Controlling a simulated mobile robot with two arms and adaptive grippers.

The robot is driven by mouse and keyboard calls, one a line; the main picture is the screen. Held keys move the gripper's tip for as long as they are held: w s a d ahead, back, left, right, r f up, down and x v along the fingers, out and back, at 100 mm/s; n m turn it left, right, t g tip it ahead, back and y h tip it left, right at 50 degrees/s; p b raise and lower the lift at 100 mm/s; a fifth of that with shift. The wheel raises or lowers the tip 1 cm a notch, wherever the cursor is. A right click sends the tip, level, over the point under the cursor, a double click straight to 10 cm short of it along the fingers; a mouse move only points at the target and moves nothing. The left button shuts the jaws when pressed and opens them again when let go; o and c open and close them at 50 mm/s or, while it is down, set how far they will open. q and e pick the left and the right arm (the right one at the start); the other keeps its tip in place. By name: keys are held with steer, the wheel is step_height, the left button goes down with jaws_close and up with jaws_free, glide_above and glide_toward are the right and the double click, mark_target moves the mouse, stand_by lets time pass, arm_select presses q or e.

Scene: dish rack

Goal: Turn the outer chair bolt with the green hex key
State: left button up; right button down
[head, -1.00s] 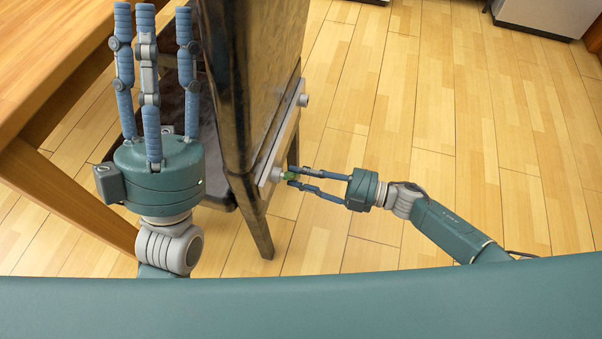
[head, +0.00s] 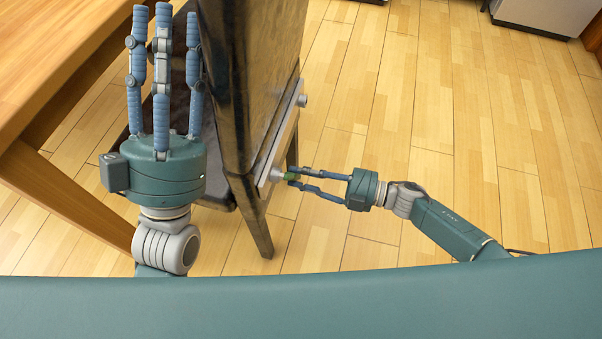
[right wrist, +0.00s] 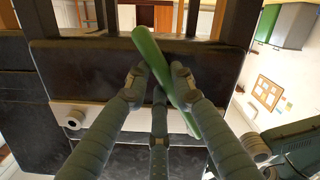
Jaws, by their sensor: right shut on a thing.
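The dark chair (head: 262,70) stands with a pale metal bar (head: 282,140) along its side. The bar carries one bolt (head: 302,100) farther from me and another bolt (head: 277,173) nearer. My right gripper (head: 291,177) is shut on the green hex key (head: 290,178), right beside the nearer bolt. In the right wrist view the green hex key (right wrist: 153,57) runs slanted between the fingers, and its lower part is partly hidden by a finger. I cannot tell whether its tip sits in the bolt. My left gripper (head: 163,20) is open and empty, its fingers pointing up beside the chair.
A wooden table (head: 50,60) with a slanting leg (head: 65,195) stands at the left, close to my left gripper. The plank floor (head: 450,110) to the right is clear. A white cabinet (head: 540,12) stands at the far right.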

arm_select(q)
steer(key=shift+w+d+f+g, duration=0.1)
steer(key=shift+w+f+g, duration=0.25)
steer(key=shift+w, duration=0.1)
arm_select(e)
steer(key=shift+s+d, duration=0.2)
steer(key=shift+d, duration=0.4)
steer(key=shift+d, duration=0.15)
steer(key=shift+s+d, duration=0.15)
steer(key=shift+d, duration=0.2)
arm_select(q)
steer(key=shift+w+f, duration=0.2)
steer(key=shift+w, duration=0.05)
steer(key=shift+w+f+g+y, duration=0.2)
steer(key=shift+w+g+y, duration=0.05)
steer(key=shift+y, duration=0.15)
steer(key=shift+p, duration=0.3)
arm_select(e)
steer(key=shift+d, duration=0.2)
arm_select(q)
steer(key=shift+w+d+f, duration=0.1)
steer(key=shift+w+f, duration=0.05)
steer(key=shift+f, duration=0.05)
arm_select(e)
steer(key=shift+s+d, duration=0.2)
steer(key=shift+d, duration=0.15)
steer(key=shift+d, duration=0.1)
